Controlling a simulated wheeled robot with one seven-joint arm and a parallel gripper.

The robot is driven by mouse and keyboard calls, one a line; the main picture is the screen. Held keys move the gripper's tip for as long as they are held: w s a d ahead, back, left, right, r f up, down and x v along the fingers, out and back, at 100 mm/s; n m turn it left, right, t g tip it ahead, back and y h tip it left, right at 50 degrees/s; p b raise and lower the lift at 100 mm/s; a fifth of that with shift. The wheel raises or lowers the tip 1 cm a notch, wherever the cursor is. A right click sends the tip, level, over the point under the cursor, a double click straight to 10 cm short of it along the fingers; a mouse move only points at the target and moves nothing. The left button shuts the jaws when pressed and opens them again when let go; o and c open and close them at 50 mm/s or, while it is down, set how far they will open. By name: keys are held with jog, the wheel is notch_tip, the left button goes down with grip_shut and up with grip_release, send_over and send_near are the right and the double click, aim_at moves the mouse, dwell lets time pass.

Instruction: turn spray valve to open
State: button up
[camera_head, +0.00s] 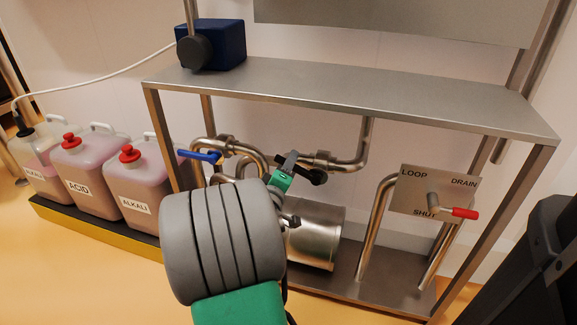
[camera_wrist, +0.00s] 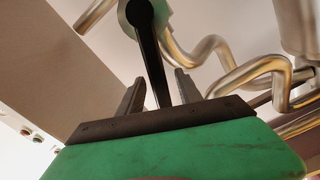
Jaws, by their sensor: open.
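A valve with a black lever (camera_head: 315,177) sits on the steel pipework under the shelf. No label is readable on it, so I cannot confirm it is the spray valve. In the wrist view the black lever (camera_wrist: 152,65) runs down from a round green and black hub (camera_wrist: 140,12) to between my two grey fingers. My gripper (camera_wrist: 160,88) is open, with one finger on each side of the lever. Whether either finger touches it I cannot tell. In the head view my gripper (camera_head: 291,163) is at the lever, and my wrist hides part of the pipework.
A blue-handled valve (camera_head: 200,155) is close on the left. A red-handled valve (camera_head: 458,212) is on a LOOP, DRAIN, SHUT plate (camera_head: 410,197) at right. The steel shelf (camera_head: 340,88) is above. ACID (camera_head: 88,175) and ALKALI (camera_head: 138,187) jugs stand at left.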

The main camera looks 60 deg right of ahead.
jog(key=shift+d, duration=0.1)
jog(key=shift+c, duration=0.2)
grip_shut()
dwell(1.2)
